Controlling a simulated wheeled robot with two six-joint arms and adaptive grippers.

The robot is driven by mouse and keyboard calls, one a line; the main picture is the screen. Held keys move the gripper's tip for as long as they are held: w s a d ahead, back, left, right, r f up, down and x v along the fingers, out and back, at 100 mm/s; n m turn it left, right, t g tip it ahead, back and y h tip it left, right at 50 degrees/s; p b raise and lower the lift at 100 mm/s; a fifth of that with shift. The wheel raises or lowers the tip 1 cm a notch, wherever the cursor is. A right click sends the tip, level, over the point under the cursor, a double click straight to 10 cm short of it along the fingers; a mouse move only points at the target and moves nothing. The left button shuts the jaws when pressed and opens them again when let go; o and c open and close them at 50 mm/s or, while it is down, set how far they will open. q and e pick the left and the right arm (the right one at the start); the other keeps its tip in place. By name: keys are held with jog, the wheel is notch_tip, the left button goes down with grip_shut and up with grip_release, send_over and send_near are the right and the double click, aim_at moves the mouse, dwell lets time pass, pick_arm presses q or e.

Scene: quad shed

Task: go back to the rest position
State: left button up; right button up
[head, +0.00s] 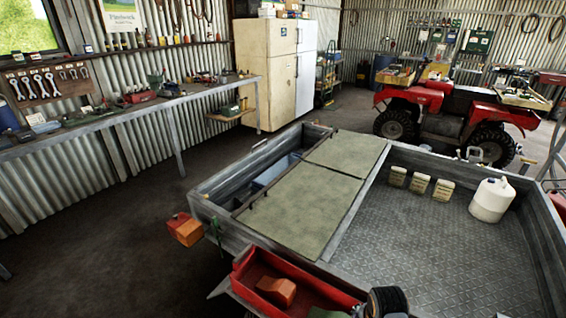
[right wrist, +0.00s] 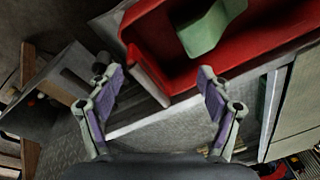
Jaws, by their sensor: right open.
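My right gripper (right wrist: 160,74) is open and empty in the right wrist view, its two purple-padded fingers spread apart. A red tray (right wrist: 262,48) is just beyond the fingertips, with a pale green block (right wrist: 212,28) inside it. Whether a fingertip touches the tray I cannot tell. In the head view a red tray (head: 250,262) sits at the bottom, holding an orange block (head: 277,291). Neither gripper is clearly visible in the head view, and my left gripper is out of sight.
A metal trailer (head: 420,240) with green lids (head: 300,215) fills the middle right. A white jug (head: 492,200) and several small containers stand in its bed. A workbench (head: 130,112) runs along the left wall. A red quad (head: 440,110) stands behind. The floor at left (head: 90,250) is clear.

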jog(key=s+d+r+n+t, duration=0.1)
jog(key=s+r+n+t, duration=0.1)
jog(key=s+r+n, duration=0.65)
jog(key=s+d+f+n+g, duration=0.1)
jog(key=s+d+f+n, duration=0.15)
jog(key=f, duration=1.35)
jog(key=s+d+f+n, duration=0.1)
jog(key=s+f+n, duration=0.15)
jog(key=f, duration=1.25)
jog(key=s+f+g, duration=0.1)
jog(key=s+f, duration=1.3)
jog(key=s, duration=0.2)
jog(key=shift+s+d, duration=0.2)
jog(key=shift+d, duration=0.05)
jog(key=shift+f, duration=0.1)
jog(key=shift+c, duration=0.4)
